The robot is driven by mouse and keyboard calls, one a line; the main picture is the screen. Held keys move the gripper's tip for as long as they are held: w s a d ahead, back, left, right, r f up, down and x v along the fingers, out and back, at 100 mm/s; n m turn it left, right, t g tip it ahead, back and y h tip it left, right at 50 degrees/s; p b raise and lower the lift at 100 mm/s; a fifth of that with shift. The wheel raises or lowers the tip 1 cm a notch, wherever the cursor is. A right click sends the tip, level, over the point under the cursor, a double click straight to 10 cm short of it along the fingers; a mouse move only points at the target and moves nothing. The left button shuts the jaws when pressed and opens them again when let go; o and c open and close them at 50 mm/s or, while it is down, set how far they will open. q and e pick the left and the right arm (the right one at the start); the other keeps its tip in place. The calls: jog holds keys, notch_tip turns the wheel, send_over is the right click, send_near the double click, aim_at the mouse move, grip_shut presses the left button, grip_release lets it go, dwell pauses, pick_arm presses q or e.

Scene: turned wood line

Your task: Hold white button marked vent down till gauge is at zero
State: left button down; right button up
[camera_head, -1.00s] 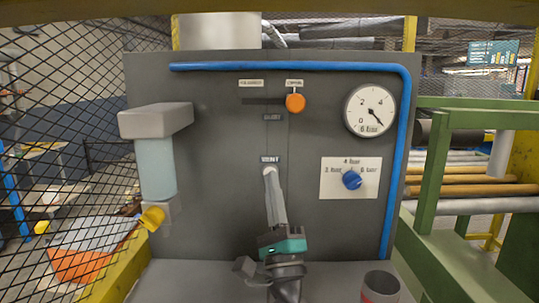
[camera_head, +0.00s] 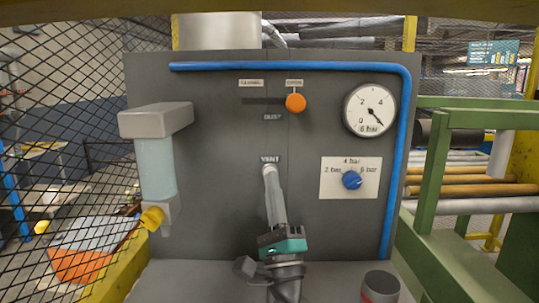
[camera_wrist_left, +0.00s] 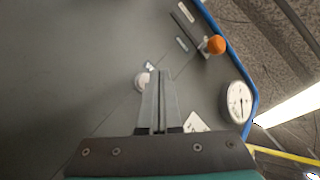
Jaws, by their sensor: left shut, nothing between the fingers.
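My left gripper (camera_head: 268,170) is shut and empty, its fingertips at the grey panel just below the label marked VENT (camera_head: 270,159). In the head view the fingers hide the button. In the left wrist view the white button (camera_wrist_left: 142,80) shows beside the fingertips (camera_wrist_left: 157,73), partly covered by them. I cannot tell whether the fingertips touch or press it. The round gauge (camera_head: 370,110) is at the panel's upper right; its needle points to the lower right, past 4 and well away from 0. The gauge also shows in the wrist view (camera_wrist_left: 239,103). My right gripper is not in view.
An orange knob (camera_head: 296,102) sits in a slot above the vent label. A blue selector knob (camera_head: 352,180) is to the right. A blue pipe (camera_head: 404,150) runs along the panel's top and right. A filter bowl with a yellow tap (camera_head: 152,217) is at left, a cup (camera_head: 381,283) below right.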

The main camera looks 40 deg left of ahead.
pick_arm(q)
jog(key=shift+a, duration=0.1)
jog(key=shift+w+a+f+b, duration=0.1)
jog(key=shift+w+a+b, duration=0.25)
jog(key=shift+w+b, duration=0.2)
jog(key=shift+w+a, duration=0.2)
dwell(0.6)
jog(key=shift+s+d, duration=0.1)
dwell(2.4)
jog(key=shift+s+d+b, duration=0.3)
jog(key=shift+s+d, duration=0.1)
jog(key=shift+s, duration=0.1)
jog(key=shift+s+d, duration=1.6)
jog(key=shift+s, duration=0.3)
